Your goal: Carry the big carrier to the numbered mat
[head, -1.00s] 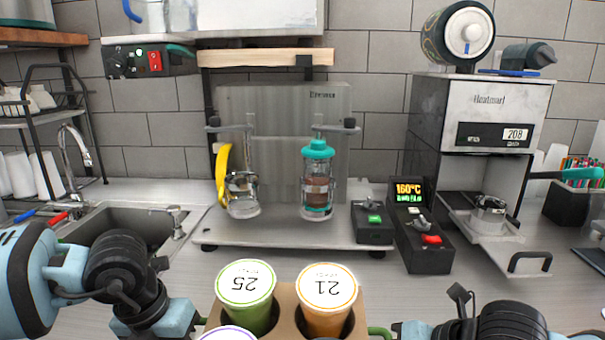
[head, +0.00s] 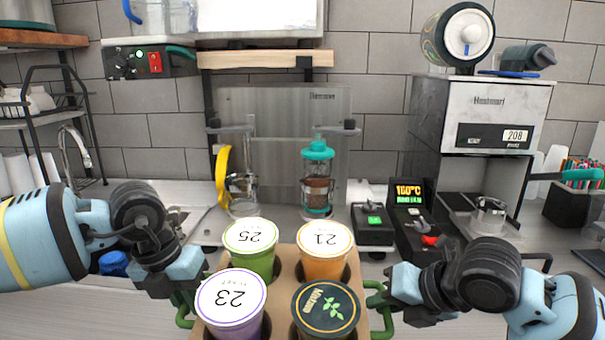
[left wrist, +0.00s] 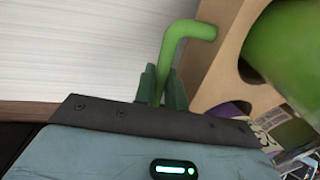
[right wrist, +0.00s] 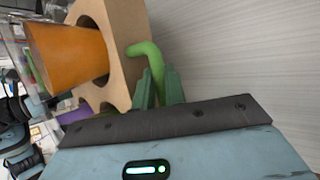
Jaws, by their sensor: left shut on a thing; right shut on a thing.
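The big carrier (head: 287,253) is a brown cardboard tray with green side handles. My left gripper (head: 188,304) is shut on the left green handle, which also shows in the left wrist view (left wrist: 176,52). My right gripper (head: 380,300) is shut on the right green handle, clear in the right wrist view (right wrist: 150,52). The carrier looks about level. I see no numbered mat.
Behind the carrier stand a grey platform with a glass vessel (head: 243,195) and a teal-topped press (head: 317,180). Control boxes (head: 412,215) and a grey machine (head: 485,130) stand to the right. A sink and tap (head: 75,150) are at left.

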